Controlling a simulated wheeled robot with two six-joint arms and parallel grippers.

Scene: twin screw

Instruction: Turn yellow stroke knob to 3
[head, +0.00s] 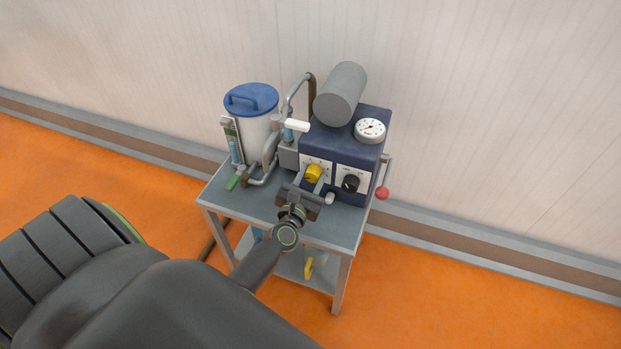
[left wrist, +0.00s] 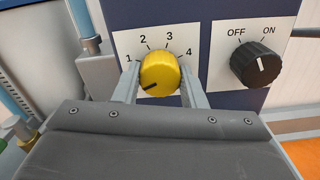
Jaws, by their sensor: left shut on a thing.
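The yellow stroke knob (head: 313,173) sits on a white label plate on the front of the blue box. In the left wrist view the yellow knob (left wrist: 160,70) has the marks 1, 2, 3 and 4 around it. Its dark pointer line points to the lower left, below the 1 mark. My left gripper (head: 310,182) reaches the knob from the front. In the left wrist view my left gripper (left wrist: 160,84) has one finger on each side of the knob and is shut on it. My right gripper is not in view.
A black OFF/ON knob (left wrist: 258,64) is close to the right of the yellow one. The blue box (head: 340,140) carries a gauge (head: 370,130) and a grey cylinder (head: 341,93). A red-ended lever (head: 382,193) is at right, a blue-lidded tank (head: 252,100) at left. All stand on a grey cart (head: 345,232).

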